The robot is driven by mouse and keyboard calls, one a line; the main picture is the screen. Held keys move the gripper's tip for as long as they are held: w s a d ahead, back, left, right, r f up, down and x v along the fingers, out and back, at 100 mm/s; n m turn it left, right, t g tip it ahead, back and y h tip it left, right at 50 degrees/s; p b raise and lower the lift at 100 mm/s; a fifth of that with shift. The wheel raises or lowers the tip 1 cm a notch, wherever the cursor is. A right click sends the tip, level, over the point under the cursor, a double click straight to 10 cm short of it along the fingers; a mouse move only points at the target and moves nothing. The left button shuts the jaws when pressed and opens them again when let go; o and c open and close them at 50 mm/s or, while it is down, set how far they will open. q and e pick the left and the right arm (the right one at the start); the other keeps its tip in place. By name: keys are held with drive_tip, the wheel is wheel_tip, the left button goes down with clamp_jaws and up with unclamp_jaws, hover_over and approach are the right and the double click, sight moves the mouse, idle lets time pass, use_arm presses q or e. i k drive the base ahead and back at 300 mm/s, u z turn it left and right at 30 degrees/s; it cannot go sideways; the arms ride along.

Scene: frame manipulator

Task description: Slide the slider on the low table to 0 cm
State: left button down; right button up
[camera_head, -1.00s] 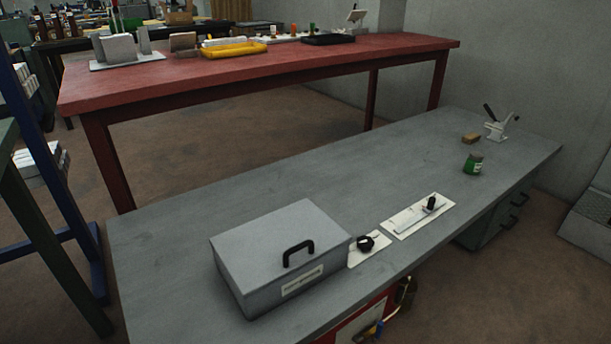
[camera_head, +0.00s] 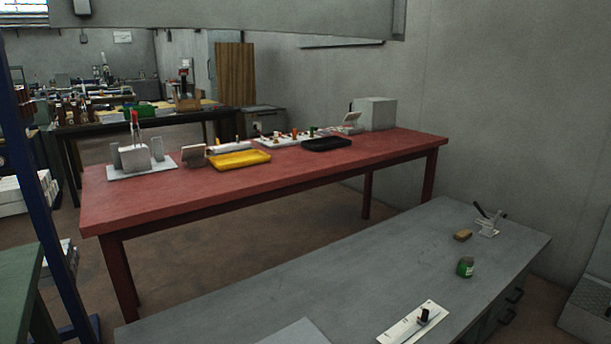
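The slider is a black knob (camera_head: 424,315) on a white base plate (camera_head: 405,331) with a scale strip, lying on the grey low table (camera_head: 365,277) near its front edge. The knob sits toward the plate's right, far end. The plate's near end is close to the bottom border of the view. The scale marks are too small to read. Neither of my grippers shows in the head view.
A green can (camera_head: 465,267), a tan block (camera_head: 463,235) and a white toggle clamp (camera_head: 488,223) stand on the low table's right part. A grey box lid (camera_head: 297,333) shows at the bottom. Behind is a red table (camera_head: 270,184) with a yellow tray (camera_head: 239,159) and a black tray (camera_head: 326,144).

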sight(423, 320)
drive_tip(key=z, duration=1.65)
drive_tip(key=i, duration=2.9)
drive_tip(key=u, duration=3.35)
